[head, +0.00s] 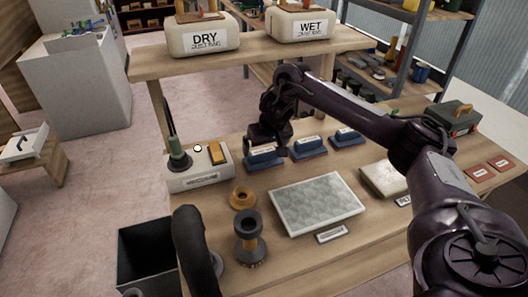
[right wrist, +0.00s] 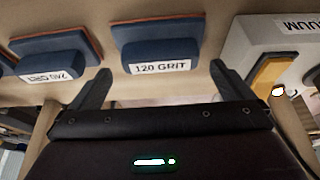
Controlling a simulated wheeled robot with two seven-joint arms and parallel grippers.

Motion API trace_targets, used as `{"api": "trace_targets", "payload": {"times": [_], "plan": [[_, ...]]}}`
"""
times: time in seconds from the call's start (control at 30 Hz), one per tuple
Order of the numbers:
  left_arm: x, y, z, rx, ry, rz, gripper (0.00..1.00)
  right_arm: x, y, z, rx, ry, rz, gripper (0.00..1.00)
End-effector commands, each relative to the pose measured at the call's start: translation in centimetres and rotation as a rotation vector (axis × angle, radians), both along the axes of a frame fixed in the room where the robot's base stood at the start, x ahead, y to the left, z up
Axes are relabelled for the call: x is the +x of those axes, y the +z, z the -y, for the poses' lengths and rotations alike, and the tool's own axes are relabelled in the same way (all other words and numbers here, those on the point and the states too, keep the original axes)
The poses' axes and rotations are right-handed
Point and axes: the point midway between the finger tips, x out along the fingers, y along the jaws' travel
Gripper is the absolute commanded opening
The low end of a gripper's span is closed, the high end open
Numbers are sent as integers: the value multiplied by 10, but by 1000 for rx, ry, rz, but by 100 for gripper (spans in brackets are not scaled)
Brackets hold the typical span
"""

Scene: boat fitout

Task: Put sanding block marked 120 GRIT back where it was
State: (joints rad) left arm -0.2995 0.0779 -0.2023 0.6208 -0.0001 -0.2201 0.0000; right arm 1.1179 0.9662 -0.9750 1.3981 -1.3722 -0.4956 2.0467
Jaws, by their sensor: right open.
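The sanding block marked 120 GRIT (right wrist: 160,62) is blue with a thin reddish edge and a white label. In the head view it is the leftmost of the row of blue blocks (head: 262,160) on the workbench, beside the vacuum unit. My right gripper (head: 266,142) is just above and behind it, partly covering it. In the right wrist view the fingers of this gripper (right wrist: 162,86) are open, with the block in line with the gap between them and not gripped. My left gripper is not in view.
Two more blue blocks (head: 308,147) stand to the right; the nearer is marked 240 GRIT (right wrist: 45,68). The vacuum unit (head: 200,180) stands left. A grey patterned panel (head: 316,202) lies in front. A raised shelf (head: 250,57) holds DRY and WET bins.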

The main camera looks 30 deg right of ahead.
Motion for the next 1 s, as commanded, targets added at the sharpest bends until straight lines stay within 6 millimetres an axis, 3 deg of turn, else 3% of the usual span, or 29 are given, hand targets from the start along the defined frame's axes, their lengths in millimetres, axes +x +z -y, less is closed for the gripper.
{"api": "trace_targets", "payload": {"times": [0.1,0.3,1.0], "plan": [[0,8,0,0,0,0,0,-9,31,-2,-3,1,5,100],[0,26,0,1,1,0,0,-22,62,-5,-4,0,3,100],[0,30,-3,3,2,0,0,-28,67,-7,-1,0,0,100]]}}
